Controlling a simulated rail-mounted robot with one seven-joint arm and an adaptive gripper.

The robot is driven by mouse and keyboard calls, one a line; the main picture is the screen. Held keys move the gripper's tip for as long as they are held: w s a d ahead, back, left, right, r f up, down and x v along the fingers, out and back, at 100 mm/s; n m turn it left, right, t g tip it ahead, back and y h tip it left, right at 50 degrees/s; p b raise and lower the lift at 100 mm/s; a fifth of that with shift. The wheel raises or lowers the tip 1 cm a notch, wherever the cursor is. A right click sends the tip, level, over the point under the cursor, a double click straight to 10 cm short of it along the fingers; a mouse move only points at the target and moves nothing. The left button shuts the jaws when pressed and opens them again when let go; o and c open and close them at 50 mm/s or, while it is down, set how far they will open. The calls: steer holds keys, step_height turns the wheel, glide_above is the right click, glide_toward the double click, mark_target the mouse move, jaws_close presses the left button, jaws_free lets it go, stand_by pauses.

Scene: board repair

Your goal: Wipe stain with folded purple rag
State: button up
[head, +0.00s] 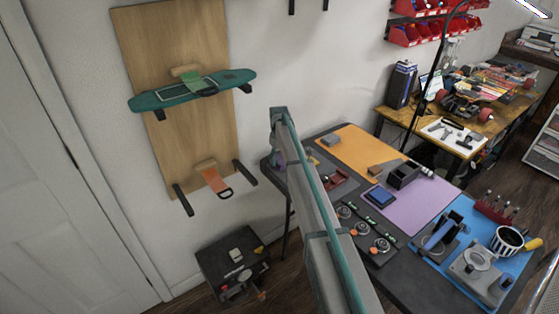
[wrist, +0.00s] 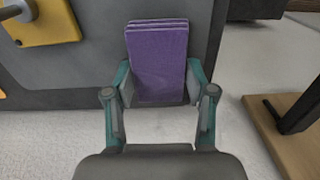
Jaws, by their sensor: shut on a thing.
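My gripper (wrist: 158,92) is shut on a folded purple rag (wrist: 160,62) in the wrist view. The rag stands out beyond the fingertips as a flat, layered block, with a finger on each side of it. In the head view my own arm hides most of the gripper and the rag. I cannot make out a stain in either view. A teal skateboard deck (head: 160,99) rests on wall brackets against a tall wooden panel (head: 175,135).
A green item (head: 191,82) and an orange item (head: 213,180) are on the wooden panel. The workbench, with an orange mat (head: 352,143), purple mat (head: 416,190) and blue mat (head: 458,213), is crowded with tools. A dark box (head: 215,266) stands below by the wall.

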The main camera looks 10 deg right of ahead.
steer(key=r, duration=0.3)
steer(key=shift+s+d+p, duration=0.15)
steer(key=shift+s+p, duration=0.1)
steer(key=shift+p, duration=0.05)
steer(key=shift+r+p, duration=0.9)
steer(key=shift+r, duration=1.3)
